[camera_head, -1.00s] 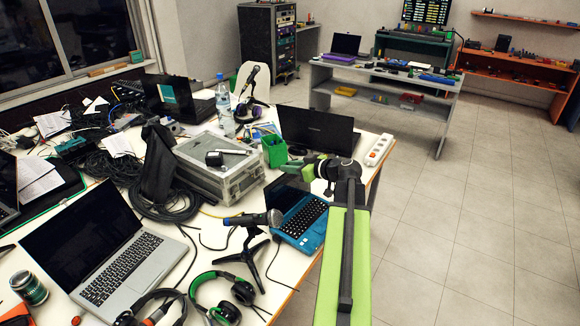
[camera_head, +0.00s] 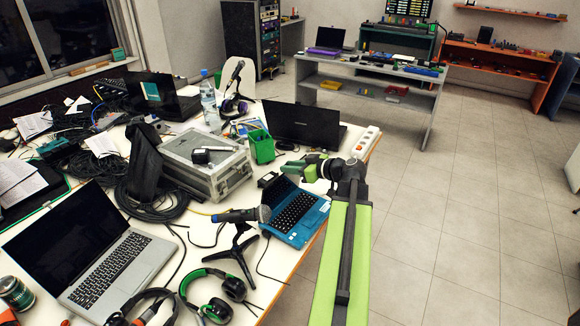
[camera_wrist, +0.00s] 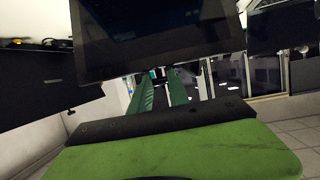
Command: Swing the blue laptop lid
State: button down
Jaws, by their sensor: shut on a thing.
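The blue laptop (camera_head: 310,228) stands open on the white table near its right edge, keyboard facing me. Its dark lid (camera_head: 279,201) is raised, with its upper right part close to my gripper (camera_head: 305,171). My gripper comes in from the right and is shut on the lid at its upper edge, as far as I can tell; the fingertips are small in the head view. In the wrist view, the green fingers (camera_wrist: 161,88) reach up to a dark screen panel (camera_wrist: 155,42), which covers their tips.
A microphone on a stand (camera_head: 240,216) and green-black headphones (camera_head: 212,290) are just left of the laptop. A black laptop (camera_head: 302,124), green holder (camera_head: 262,147) and silver case (camera_head: 208,165) are behind. The floor on the right is clear.

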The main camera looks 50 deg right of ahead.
jog(key=shift+s+d+f+b, duration=0.15)
jog(key=shift+s+f+b, duration=0.1)
jog(key=shift+s, duration=0.65)
jog(key=shift+s+d+f+b, duration=0.15)
jog(key=shift+s+f+b, duration=0.15)
jog(key=shift+s, duration=0.65)
jog(key=shift+s+d+f+b, duration=0.15)
jog(key=shift+s+f+b, duration=0.1)
jog(key=shift+s, duration=0.65)
jog(key=s+f+b, duration=0.2)
jog(key=s, duration=0.1)
jog(key=s+f+b, duration=0.1)
jog(key=shift+s+d, duration=0.35)
jog(key=shift+f, duration=0.1)
jog(key=s+f+b, duration=0.2)
jog(key=f+b, duration=0.1)
jog(key=s+f+b, duration=0.1)
jog(key=shift+s+d+f, duration=0.15)
jog(key=shift+s+d, duration=0.15)
jog(key=shift+s, duration=0.05)
